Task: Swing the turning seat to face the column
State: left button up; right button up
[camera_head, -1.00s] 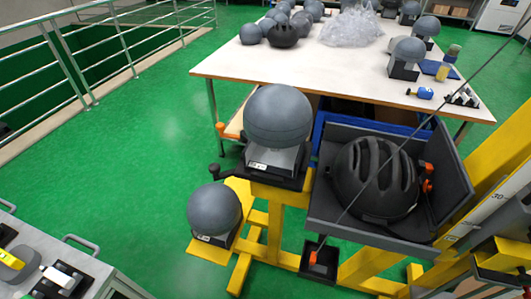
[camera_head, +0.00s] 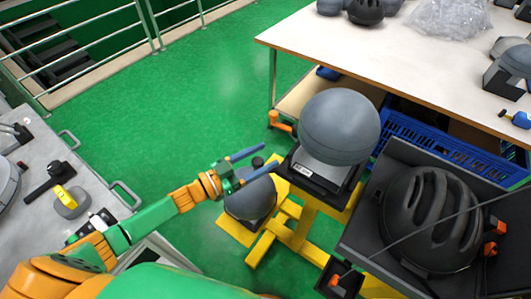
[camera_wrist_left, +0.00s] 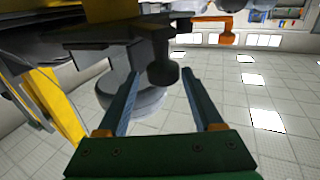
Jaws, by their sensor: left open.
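The turning seat (camera_head: 322,182) is a dark block with a white label on a yellow stand, with a large grey ball (camera_head: 338,127) on it. A lever with a dark round knob (camera_head: 258,161) sticks out from its left side. My left gripper (camera_head: 270,154) is open, its two blue fingers reaching toward the seat on either side of the knob. In the left wrist view the knob (camera_wrist_left: 163,72) shows between the fingertips; I cannot tell if they touch it. The scaled yellow column is out of the head view now. My right gripper is not in view.
A second grey ball (camera_head: 250,205) sits low on the stand, partly behind my left gripper. A dark tray (camera_head: 365,230) with a black helmet (camera_head: 432,215) is close on the right. A white table (camera_head: 400,65) stands behind, a grey bench (camera_head: 95,185) at left. Green floor between is clear.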

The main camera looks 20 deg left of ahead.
pick_arm(q)
jog(key=shift+w+d+f, duration=0.15)
jog(key=shift+w+d, duration=0.35)
jog(key=shift+w+d+f, duration=0.15)
jog(key=shift+w+d, duration=0.3)
jog(key=shift+d, duration=0.05)
jog(key=shift+a+f, duration=0.15)
jog(key=shift+a, duration=0.4)
jog(key=shift+w+d+f, duration=0.1)
jog(key=shift+d, duration=0.15)
jog(key=c, duration=0.6)
grip_shut()
jog(key=shift+f, duration=0.1)
